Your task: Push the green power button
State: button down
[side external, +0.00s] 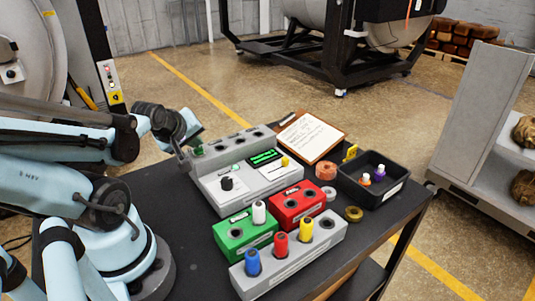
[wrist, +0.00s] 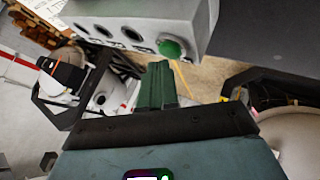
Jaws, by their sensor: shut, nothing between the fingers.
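The green button (side external: 197,150) is at the left end of the raised back strip of a grey control panel (side external: 262,190). In the wrist view, the round green button (wrist: 173,49) sticks out at the panel's corner, just above and right of my fingertips. My gripper (wrist: 157,66) is shut and empty, its green fingers together and pointing towards the panel. In the side view, my gripper (side external: 188,138) is right beside the button end of the panel. A small gap shows between fingertips and button in the wrist view; I cannot tell the depth.
On the dark table are a green block (side external: 247,237), a red block (side external: 297,206), a grey holder (side external: 290,262) with coloured pegs, and a black tray (side external: 350,184). A clipboard (side external: 310,137) lies behind the panel. Dark holes (wrist: 131,34) line the strip beside the button.

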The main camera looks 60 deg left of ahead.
aim_at(197, 152)
jog(key=shift+f, duration=0.15)
dwell(0.4)
jog(key=shift+f, duration=0.3)
jog(key=shift+r, duration=0.45)
dwell(0.4)
jog(key=shift+r, duration=3)
jog(key=shift+d, duration=0.1)
